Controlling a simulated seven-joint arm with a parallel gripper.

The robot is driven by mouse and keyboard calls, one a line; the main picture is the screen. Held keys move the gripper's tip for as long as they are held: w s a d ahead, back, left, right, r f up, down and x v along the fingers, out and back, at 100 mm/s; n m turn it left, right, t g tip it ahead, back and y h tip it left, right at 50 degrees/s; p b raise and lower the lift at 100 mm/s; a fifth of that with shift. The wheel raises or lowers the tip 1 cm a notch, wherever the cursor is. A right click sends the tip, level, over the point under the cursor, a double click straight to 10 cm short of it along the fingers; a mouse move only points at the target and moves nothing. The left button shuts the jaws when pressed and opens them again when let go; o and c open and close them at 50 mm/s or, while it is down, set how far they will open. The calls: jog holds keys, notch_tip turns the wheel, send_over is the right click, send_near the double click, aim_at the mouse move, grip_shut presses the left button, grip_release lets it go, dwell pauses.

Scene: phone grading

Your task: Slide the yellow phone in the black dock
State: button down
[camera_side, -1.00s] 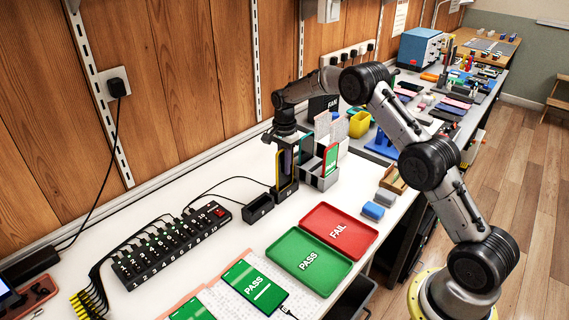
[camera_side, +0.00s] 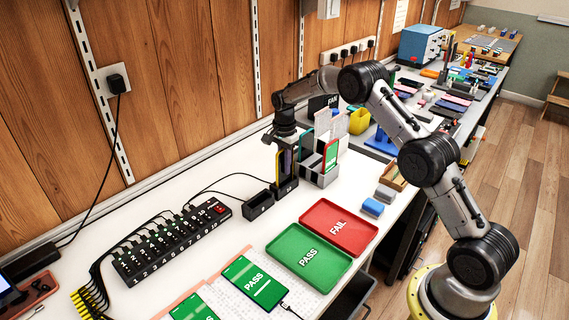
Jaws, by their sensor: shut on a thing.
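The yellow phone (camera_side: 287,164) is upright between the fingers of my gripper (camera_side: 285,152); only a thin yellow edge and part of its dark face show. My gripper points down and is shut on it. Its lower end is at a small black dock (camera_side: 284,188) beside the rack, but whether it is seated inside cannot be told. A second, empty-looking black dock (camera_side: 258,205) stands just to the left, with a cable running to it.
A grey rack (camera_side: 322,175) holding phones, one with a green screen, stands close to the right of my gripper. Green PASS (camera_side: 290,235) and red FAIL (camera_side: 335,207) trays lie in front. A numbered black power strip (camera_side: 170,245) is at left. White table is clear behind it.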

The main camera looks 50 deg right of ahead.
jog(key=shift+f, duration=0.1)
jog(key=c, duration=0.8)
grip_release()
jog(key=shift+r, duration=3.5)
